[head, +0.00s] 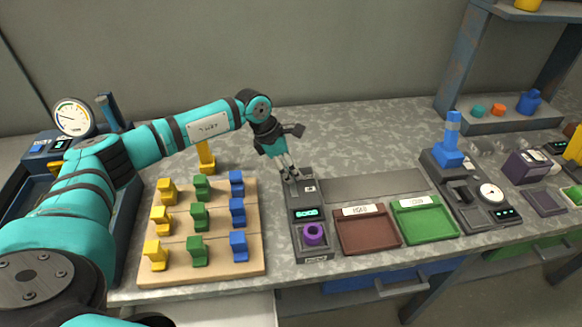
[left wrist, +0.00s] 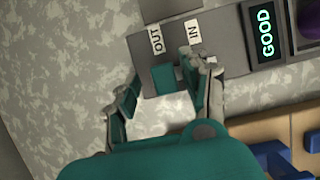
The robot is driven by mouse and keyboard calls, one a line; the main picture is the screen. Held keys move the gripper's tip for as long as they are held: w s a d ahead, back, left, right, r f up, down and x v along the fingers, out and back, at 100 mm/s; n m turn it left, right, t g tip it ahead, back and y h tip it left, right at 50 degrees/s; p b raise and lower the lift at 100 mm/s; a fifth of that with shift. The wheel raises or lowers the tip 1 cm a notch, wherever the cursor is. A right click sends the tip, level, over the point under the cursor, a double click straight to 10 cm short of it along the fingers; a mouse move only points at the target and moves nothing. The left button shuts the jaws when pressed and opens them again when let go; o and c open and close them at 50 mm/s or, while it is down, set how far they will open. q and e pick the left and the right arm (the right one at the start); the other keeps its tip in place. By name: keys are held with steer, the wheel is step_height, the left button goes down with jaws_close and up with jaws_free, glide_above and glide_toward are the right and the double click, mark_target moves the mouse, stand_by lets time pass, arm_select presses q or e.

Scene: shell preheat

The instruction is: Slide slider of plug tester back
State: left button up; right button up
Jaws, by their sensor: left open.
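The plug tester (head: 308,250) is a narrow dark grey unit on the bench, with a lit display reading GOOD (left wrist: 265,32) and a purple ring-shaped plug (head: 313,233) near its front. My left gripper (head: 288,172) is at the tester's back end, pointing down. In the left wrist view, OUT and IN labels show beside a small teal block (left wrist: 163,79), which looks like the slider. The block lies between the open fingers of my left gripper (left wrist: 165,95), nearer the finger on the IN side. Contact cannot be told. The head view hides the slider.
A wooden board (head: 200,268) with yellow, green and blue plugs is left of the tester. A brown tray (head: 368,249) and a green tray (head: 425,235) are to its right. A gauge device (head: 480,212) stands farther right. The bench behind the tester is clear.

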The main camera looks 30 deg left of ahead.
arm_select(q)
steer(key=v, duration=1.1)
steer(key=shift+r, duration=0.15)
steer(key=shift+s, duration=0.1)
